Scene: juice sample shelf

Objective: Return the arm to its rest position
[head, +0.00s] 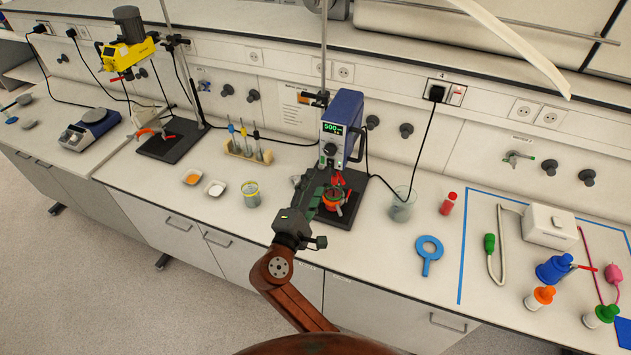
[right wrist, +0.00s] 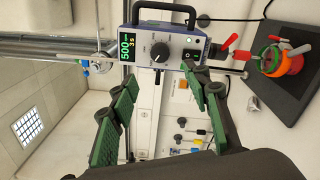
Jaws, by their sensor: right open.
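My right arm comes in from the bottom middle of the head view. Its gripper (head: 318,190) is over the bench, in front of the blue stirrer unit (head: 343,122). In the right wrist view the green-padded fingers (right wrist: 161,80) are spread apart with nothing held between them. The stirrer's front, with a green display reading 500 and a dial, shows beyond them (right wrist: 163,48). My left gripper is not in view.
The bench front (head: 380,262) is clear.

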